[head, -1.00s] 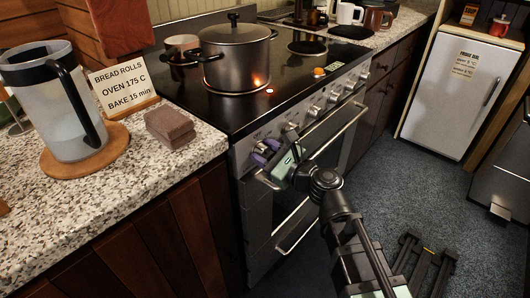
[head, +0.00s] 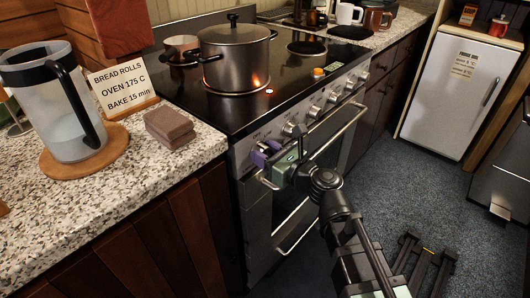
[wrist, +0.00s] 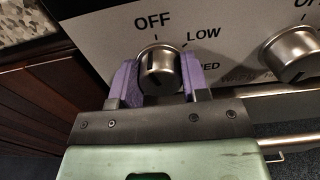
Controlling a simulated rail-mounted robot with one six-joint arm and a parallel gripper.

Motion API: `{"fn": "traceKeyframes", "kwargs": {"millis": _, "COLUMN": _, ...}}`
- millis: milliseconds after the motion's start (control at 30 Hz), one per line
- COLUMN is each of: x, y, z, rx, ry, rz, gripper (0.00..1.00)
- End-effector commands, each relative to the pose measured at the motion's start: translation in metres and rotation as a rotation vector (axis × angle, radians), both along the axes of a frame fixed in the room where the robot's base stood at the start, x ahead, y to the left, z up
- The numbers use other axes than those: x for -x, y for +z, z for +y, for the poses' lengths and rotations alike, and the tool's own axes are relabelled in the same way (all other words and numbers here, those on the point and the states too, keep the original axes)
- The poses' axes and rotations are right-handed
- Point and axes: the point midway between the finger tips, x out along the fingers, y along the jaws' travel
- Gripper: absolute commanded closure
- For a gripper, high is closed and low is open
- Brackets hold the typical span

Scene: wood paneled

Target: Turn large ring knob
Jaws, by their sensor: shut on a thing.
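In the wrist view a silver round knob (wrist: 157,62) sits on the stove's front panel, with OFF, LOW and a partly covered "ED" printed around it. A dark pointer mark shows on its face. My gripper (wrist: 160,75) has purple fingers on both sides of this knob and is shut on it. In the head view my gripper (head: 265,153) is at the left end of the stove's (head: 250,115) knob row and hides the gripped knob. I cannot read a ring name beside it.
A second knob (wrist: 292,53) stands close to the right. The oven handle (head: 340,130) runs below the knobs. A lidded pot (head: 235,60) stands on the hob, with red glow beside it.

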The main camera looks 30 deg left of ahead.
Motion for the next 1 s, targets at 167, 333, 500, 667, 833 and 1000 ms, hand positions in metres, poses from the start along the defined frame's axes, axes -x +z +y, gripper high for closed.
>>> {"fn": "traceKeyframes", "kwargs": {"millis": 167, "x": 0.001, "y": -0.001, "z": -0.001, "rx": 0.001, "ry": 0.001, "rz": -0.002, "gripper": 0.47}}
{"fn": "traceKeyframes", "kwargs": {"millis": 333, "x": 0.001, "y": 0.0, "z": 0.0, "rx": 0.001, "ry": 0.001, "rz": -0.002, "gripper": 0.32}}
{"fn": "traceKeyframes", "kwargs": {"millis": 500, "x": 0.0, "y": 0.0, "z": -0.001, "rx": 0.001, "ry": 0.0, "rz": -0.002, "gripper": 0.32}}
{"fn": "traceKeyframes", "kwargs": {"millis": 667, "x": 0.003, "y": 0.0, "z": -0.018, "rx": 0.0, "ry": -0.002, "rz": -0.002, "gripper": 0.32}}
{"fn": "traceKeyframes", "kwargs": {"millis": 833, "x": 0.009, "y": 0.0, "z": -0.06, "rx": 0.001, "ry": -0.003, "rz": -0.002, "gripper": 0.32}}
{"fn": "traceKeyframes", "kwargs": {"millis": 1000, "x": 0.013, "y": 0.0, "z": -0.096, "rx": 0.001, "ry": -0.003, "rz": -0.002, "gripper": 0.32}}
